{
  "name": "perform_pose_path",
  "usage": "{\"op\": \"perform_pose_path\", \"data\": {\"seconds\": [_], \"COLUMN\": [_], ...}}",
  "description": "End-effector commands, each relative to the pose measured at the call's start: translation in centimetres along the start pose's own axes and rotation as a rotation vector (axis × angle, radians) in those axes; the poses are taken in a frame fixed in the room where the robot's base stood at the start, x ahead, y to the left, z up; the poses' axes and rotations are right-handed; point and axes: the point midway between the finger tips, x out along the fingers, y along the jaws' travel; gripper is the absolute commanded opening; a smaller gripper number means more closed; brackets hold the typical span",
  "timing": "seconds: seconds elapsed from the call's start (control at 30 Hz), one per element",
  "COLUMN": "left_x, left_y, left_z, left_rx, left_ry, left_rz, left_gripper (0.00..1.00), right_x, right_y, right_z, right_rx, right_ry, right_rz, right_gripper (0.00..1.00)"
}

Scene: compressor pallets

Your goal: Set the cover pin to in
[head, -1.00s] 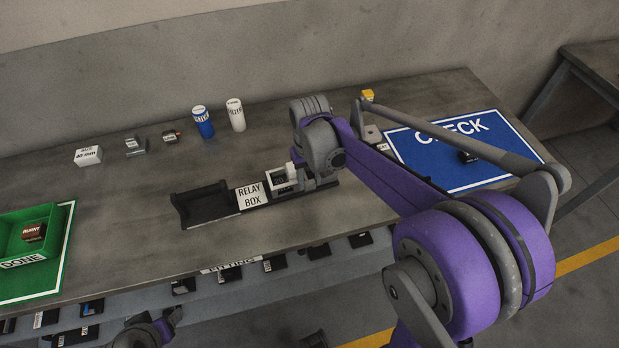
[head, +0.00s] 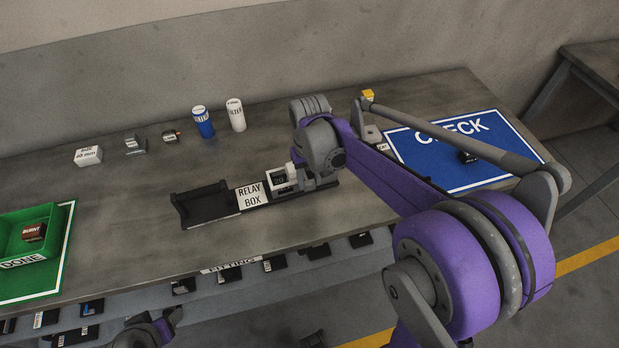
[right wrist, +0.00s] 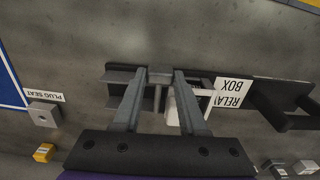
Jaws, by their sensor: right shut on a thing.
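The relay box fixture (head: 222,205) is a long dark tray on the bench with a white label reading RELAY BOX (head: 250,195). A white-framed part (head: 283,180) with a dark face stands at its right end. My right gripper (right wrist: 161,76) is over that end, its two fingers on either side of a small grey block, which I take to be the cover pin (right wrist: 160,73). It is shut on it. In the head view my right arm hides the pin and most of the gripper. My left gripper is out of view; only part of my left arm shows at the bottom left.
A blue CHECK mat (head: 470,170) lies to the right, a green DONE tray (head: 55,235) to the left. A blue and a white filter (head: 236,115) stand behind. A plug seat (right wrist: 44,114) is near the gripper. Bench between tray and fixture is clear.

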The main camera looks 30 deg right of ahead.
Motion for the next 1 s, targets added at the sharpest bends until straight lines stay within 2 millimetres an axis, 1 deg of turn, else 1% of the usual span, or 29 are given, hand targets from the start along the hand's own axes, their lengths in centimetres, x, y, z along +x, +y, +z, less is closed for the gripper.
{"op": "perform_pose_path", "data": {"seconds": [0.17, 0.4, 0.6, 0.63, 0.7, 0.77, 0.8, 1.0], "left_x": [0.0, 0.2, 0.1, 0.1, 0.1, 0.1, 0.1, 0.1], "left_y": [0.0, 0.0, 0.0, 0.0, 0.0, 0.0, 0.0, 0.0], "left_z": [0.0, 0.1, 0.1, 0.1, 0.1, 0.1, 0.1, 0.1], "left_rx": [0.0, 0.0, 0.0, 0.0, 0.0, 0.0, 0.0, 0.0], "left_ry": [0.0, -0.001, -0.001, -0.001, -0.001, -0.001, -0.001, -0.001], "left_rz": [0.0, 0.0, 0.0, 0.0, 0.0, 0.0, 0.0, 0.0], "left_gripper": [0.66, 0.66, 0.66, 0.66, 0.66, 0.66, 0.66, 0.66], "right_x": [0.0, 0.0, 0.0, 0.0, 0.0, 0.0, 0.0, 0.0], "right_y": [0.0, 0.0, 0.0, 0.0, 0.0, 0.0, 0.0, 0.0], "right_z": [0.0, -1.7, -1.6, -1.6, -1.6, -1.6, -1.6, -1.6], "right_rx": [0.0, 0.001, 0.001, 0.001, 0.0, 0.0, 0.0, 0.0], "right_ry": [0.0, 0.0, 0.0, 0.0, 0.0, 0.0, 0.0, 0.0], "right_rz": [0.0, 0.0, 0.0, 0.0, 0.0, 0.0, 0.0, 0.0], "right_gripper": [0.0, 0.0, 0.0, 0.47, 0.59, 0.7, 0.72, 0.72]}}
